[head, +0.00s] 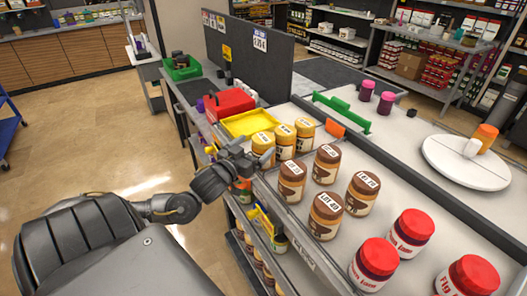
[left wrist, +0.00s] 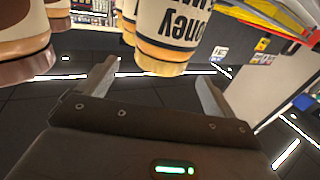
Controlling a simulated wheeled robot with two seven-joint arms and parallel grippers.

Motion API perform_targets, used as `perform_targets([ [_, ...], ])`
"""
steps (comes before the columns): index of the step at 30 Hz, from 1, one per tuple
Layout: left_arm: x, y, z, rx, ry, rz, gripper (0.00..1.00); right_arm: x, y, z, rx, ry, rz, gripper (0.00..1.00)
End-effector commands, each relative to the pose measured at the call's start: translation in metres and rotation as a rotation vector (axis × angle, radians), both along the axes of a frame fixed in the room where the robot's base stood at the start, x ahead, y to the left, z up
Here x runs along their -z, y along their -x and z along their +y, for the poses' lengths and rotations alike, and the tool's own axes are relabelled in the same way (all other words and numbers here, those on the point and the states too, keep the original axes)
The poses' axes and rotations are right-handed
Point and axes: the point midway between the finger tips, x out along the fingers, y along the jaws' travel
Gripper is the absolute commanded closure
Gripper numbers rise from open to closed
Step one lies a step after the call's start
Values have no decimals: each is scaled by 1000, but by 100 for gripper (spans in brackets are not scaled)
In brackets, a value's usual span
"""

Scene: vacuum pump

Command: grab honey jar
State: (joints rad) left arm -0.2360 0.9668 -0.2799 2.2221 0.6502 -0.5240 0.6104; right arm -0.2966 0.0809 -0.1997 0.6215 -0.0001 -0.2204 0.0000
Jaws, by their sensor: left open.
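Three honey jars with yellow lids stand in a row on the shelf top in the head view: a near one (head: 263,147), a middle one (head: 285,141) and a far one (head: 305,134). My left gripper (head: 245,158) is just left of the near jar, its fingers toward it. In the left wrist view, which is upside down, a jar marked "honey" (left wrist: 172,35) lies ahead of and between the two spread fingers (left wrist: 153,85). The gripper is open and empty; whether a finger touches the jar I cannot tell. My right gripper is not in view.
Brown-lidded jars (head: 327,164) stand close to the right of the honey jars. Red-lidded jars (head: 410,232) stand nearer. A yellow tray (head: 248,123) and a red box (head: 229,103) are behind. A white turntable (head: 466,165) is on the right counter.

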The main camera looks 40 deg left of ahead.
Motion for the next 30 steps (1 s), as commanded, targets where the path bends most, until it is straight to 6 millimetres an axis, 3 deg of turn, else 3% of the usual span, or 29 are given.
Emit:
perform_targets([
  [4, -2, -8, 2, -2, -1, -1, 9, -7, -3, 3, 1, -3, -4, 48],
  [12, 1, -44, 7, -2, -1, -1, 9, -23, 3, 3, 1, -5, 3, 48],
  [22, 4, -51, 8, -1, 0, 1, 9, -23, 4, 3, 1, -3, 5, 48],
  [30, 4, -50, 8, -1, 0, 1, 43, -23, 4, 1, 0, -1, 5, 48],
])
